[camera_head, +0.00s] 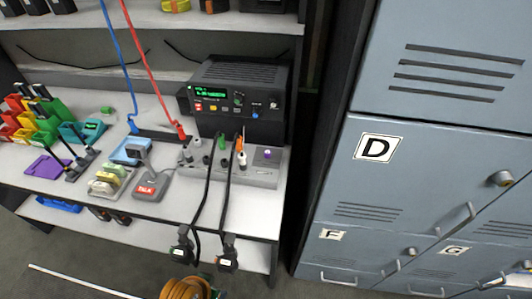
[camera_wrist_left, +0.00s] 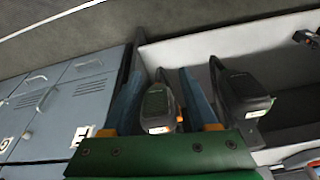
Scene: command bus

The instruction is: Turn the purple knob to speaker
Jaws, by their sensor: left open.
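The purple knob (camera_head: 267,154) is small and sits at the right end of a grey control panel (camera_head: 262,179) on the shelf top in the head view. Its setting and the lettering beside it are too small to read. My left gripper (camera_wrist_left: 158,78) shows in the left wrist view, with a green body and two blue fingers spread apart. A dark hand microphone (camera_wrist_left: 157,105) appears between the fingers in that picture; I see no grip on it. The knob is not in the left wrist view. My right gripper is not in view.
A black radio (camera_head: 240,99) stands behind the panel. Two black cords run over the shelf edge to hanging hand microphones (camera_head: 183,247). A grey desk microphone (camera_head: 152,184) stands left of the panel. Blue-grey lockers (camera_head: 445,150) stand at right. An orange reel-like object (camera_head: 187,288) shows at the bottom.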

